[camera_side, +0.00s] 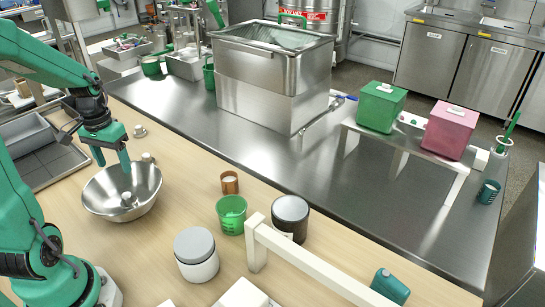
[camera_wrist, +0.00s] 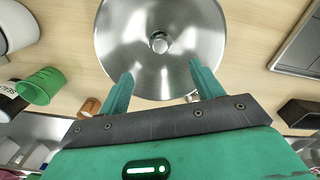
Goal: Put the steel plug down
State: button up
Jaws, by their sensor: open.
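A steel plug (camera_side: 126,199) stands in the steel bowl (camera_side: 95,200) on the wooden worktop. In the wrist view the plug (camera_wrist: 159,42) shows near the middle of the bowl (camera_wrist: 200,25). My gripper (camera_side: 111,160) is above the bowl's far side, with its green fingers pointing down. In the wrist view my gripper (camera_wrist: 160,72) is open, with nothing between its fingers. The plug is apart from both fingertips. Part of the bowl is hidden behind the fingers in the wrist view.
Two small metal pieces (camera_side: 139,131) (camera_side: 147,157) stand behind the bowl. A grey tray (camera_side: 60,165) is at left.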

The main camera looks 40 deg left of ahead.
jog(key=shift+d, duration=0.1)
jog(key=d+r+m+t, duration=0.2)
jog(key=d+r, duration=0.4)
jog(key=d, duration=0.3)
jog(key=s+d+r+m+t, duration=0.1)
jog(key=d+r, duration=0.4)
jog(key=d, duration=0.5)
jog(key=m+t, duration=0.1)
jog(key=t, duration=0.1)
jog(key=shift+s+d+r+t, duration=0.15)
jog(key=shift+s+r+t, duration=0.15)
jog(key=shift+r, duration=0.05)
